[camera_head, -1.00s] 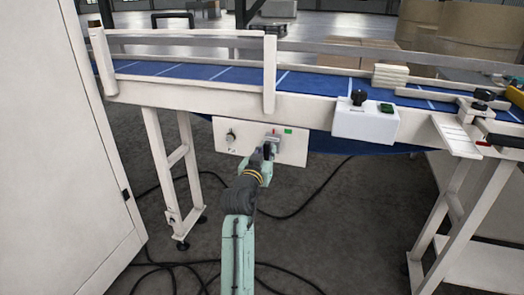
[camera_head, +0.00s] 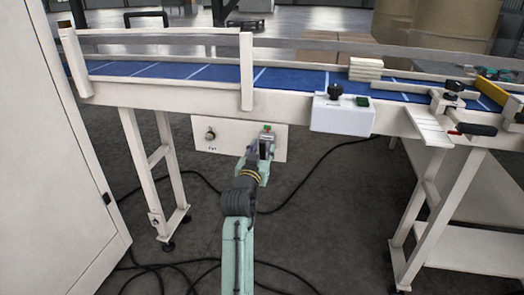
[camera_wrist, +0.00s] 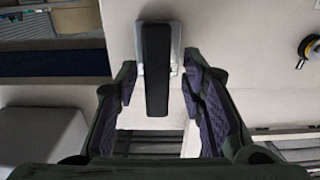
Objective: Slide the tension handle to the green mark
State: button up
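The tension handle (camera_head: 266,145), a dark lever on a grey metal plate, sits on the white panel (camera_head: 230,138) under the conveyor. It stands directly below the small green mark (camera_head: 268,127), with a red spot showing against the green. My gripper (camera_head: 263,152) reaches up to the handle from below and partly hides it. In the wrist view the black handle (camera_wrist: 156,70) stands between the two fingers of my gripper (camera_wrist: 160,88), with a visible gap on each side. The fingers are open around it. The green mark does not show in the wrist view.
A round black knob (camera_head: 210,135) is on the panel's left side. A white box (camera_head: 342,116) with a black knob and green button is on the conveyor rail (camera_head: 290,104). Conveyor legs (camera_head: 140,165) stand to the left. Cables (camera_head: 300,180) lie on the floor.

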jog(key=v, duration=1.2)
